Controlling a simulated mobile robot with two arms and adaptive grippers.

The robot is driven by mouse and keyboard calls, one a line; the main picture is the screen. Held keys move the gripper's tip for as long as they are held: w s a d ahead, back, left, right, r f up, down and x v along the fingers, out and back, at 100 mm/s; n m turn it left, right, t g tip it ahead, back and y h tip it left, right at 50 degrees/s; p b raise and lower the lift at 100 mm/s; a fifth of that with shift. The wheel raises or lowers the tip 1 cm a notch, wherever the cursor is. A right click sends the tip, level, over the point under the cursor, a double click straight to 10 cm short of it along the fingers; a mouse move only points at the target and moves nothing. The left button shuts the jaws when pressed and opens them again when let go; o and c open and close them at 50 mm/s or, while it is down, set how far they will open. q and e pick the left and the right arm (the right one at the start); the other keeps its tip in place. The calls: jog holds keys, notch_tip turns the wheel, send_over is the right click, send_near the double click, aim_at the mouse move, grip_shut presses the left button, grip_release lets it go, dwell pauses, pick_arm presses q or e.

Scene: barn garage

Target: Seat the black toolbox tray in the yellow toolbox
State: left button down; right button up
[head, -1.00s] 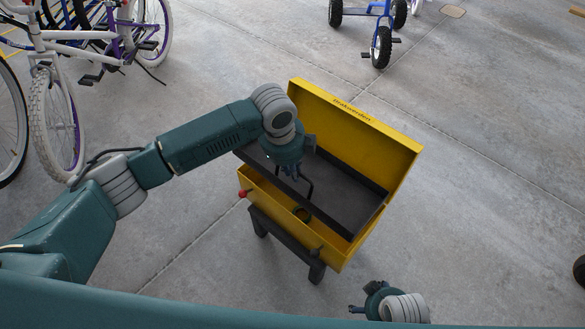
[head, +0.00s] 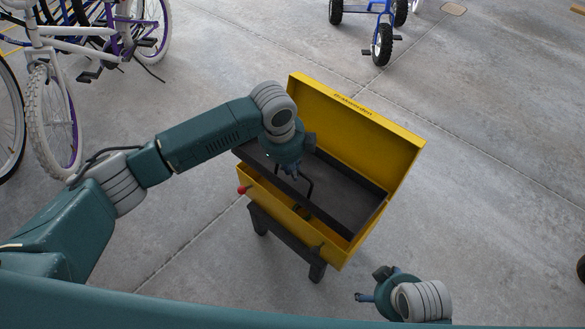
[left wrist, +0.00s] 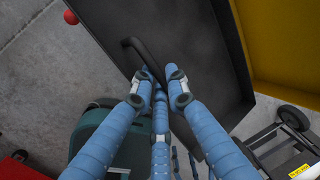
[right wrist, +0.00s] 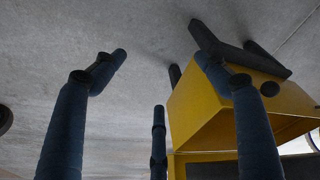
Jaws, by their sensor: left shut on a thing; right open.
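The yellow toolbox (head: 372,130) stands open, its lid raised at the back; it also shows in the right wrist view (right wrist: 205,105). The black toolbox tray (head: 345,190) is over the toolbox opening, its left corner jutting past the left end. A dark gap shows between tray and front wall; I cannot tell whether the tray touches the box. My left gripper (head: 291,172) is shut on the tray's handle (head: 309,187), also seen in the left wrist view (left wrist: 140,52). My right gripper (head: 362,297) is open and empty, in front of the toolbox's right end.
The toolbox stands on a low dark stool (head: 283,237). A red knob (head: 243,190) is at its front left. Bicycles (head: 75,100) stand at the upper left and a blue tricycle (head: 380,20) at the top.

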aim_at(293, 183)
pick_arm(q)
jog(key=shift+f+b, duration=0.7)
jog(key=shift+b, duration=0.15)
jog(key=shift+f+b, duration=0.65)
jog(key=shift+b, duration=0.2)
pick_arm(e)
jog(key=shift+v, duration=3.55)
pick_arm(q)
jog(key=shift+f+b, duration=0.45)
jog(key=shift+b, duration=0.2)
jog(key=shift+f+b, duration=0.55)
jog(key=shift+b, duration=0.15)
jog(key=shift+f, duration=0.6)
pick_arm(e)
jog(key=w+a+r+t+y, duration=0.1)
jog(key=w+t, duration=0.3)
jog(key=w, duration=0.5)
jog(key=shift+w+a+r+t, duration=0.2)
jog(key=shift+a+r+t, duration=0.2)
jog(key=shift+a+r, duration=0.3)
pick_arm(q)
jog(key=shift+w+d, duration=0.3)
jog(key=shift+w, duration=0.1)
pick_arm(e)
jog(key=shift+w+a+r, duration=0.15)
jog(key=shift+w+r, duration=0.1)
jog(key=shift+w, duration=0.15)
